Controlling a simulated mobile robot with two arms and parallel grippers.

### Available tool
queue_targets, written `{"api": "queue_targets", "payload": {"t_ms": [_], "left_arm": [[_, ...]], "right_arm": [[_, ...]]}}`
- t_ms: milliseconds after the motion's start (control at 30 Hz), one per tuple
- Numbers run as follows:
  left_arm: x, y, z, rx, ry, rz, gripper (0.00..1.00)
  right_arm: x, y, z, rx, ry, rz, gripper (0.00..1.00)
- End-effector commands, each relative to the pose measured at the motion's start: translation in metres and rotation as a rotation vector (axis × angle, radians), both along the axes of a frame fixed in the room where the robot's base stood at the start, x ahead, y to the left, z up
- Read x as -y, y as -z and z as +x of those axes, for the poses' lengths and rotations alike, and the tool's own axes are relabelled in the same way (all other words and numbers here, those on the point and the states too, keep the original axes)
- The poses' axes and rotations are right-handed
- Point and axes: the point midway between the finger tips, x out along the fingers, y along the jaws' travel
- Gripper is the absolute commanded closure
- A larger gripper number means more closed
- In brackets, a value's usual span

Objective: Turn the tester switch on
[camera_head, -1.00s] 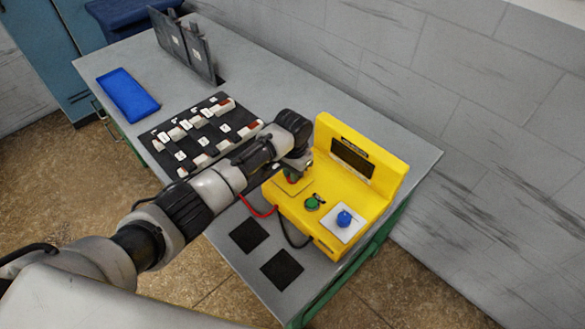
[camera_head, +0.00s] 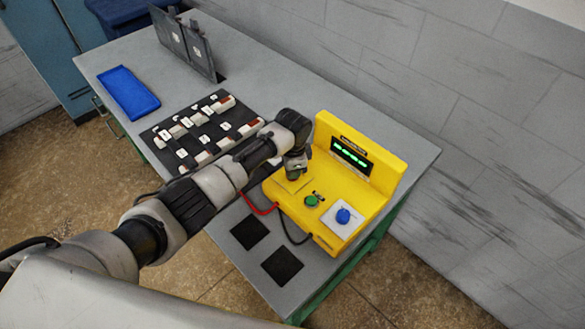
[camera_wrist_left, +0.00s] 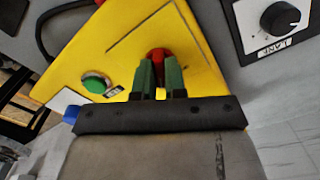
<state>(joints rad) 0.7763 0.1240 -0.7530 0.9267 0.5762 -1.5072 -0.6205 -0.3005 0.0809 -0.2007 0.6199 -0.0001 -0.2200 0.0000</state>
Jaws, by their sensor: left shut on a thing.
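The yellow tester (camera_head: 372,199) stands on the grey table. Its display (camera_head: 351,157) is lit with green characters. In the left wrist view a red switch (camera_wrist_left: 157,53) sits on the tester's yellow face (camera_wrist_left: 130,48). My left gripper (camera_wrist_left: 160,75) is shut on this red switch, with its green fingers on either side. In the head view the left gripper (camera_head: 294,178) is over the left part of the tester, and the switch is hidden there. My right gripper is not in view.
A green button (camera_head: 311,201) and a blue knob (camera_head: 343,216) sit near the gripper. Red and black leads run from the tester. A black board with white parts (camera_head: 208,124), a blue tray (camera_head: 128,93) and upright dark panels (camera_head: 184,42) stand farther left. Two black pads (camera_head: 249,232) lie in front.

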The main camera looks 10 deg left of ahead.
Motion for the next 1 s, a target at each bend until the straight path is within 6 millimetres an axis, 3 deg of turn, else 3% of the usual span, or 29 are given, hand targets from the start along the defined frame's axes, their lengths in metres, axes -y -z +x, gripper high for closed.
{"api": "queue_targets", "payload": {"t_ms": [467, 500, 667, 1000], "left_arm": [[0.0004, -0.0012, 0.0009, 0.004, 0.018, 0.0, 1.0], [0.0004, -0.0012, 0.0009, 0.004, 0.018, 0.0, 0.85], [0.0003, -0.0009, 0.0007, 0.003, 0.017, -0.001, 0.63], [0.0004, -0.0055, 0.0009, 0.003, 0.016, -0.002, 0.63]], "right_arm": [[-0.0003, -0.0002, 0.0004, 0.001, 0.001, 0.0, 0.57], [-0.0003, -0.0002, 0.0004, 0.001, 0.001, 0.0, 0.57], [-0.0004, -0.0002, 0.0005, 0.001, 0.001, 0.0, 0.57], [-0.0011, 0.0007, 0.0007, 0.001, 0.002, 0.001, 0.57]]}}
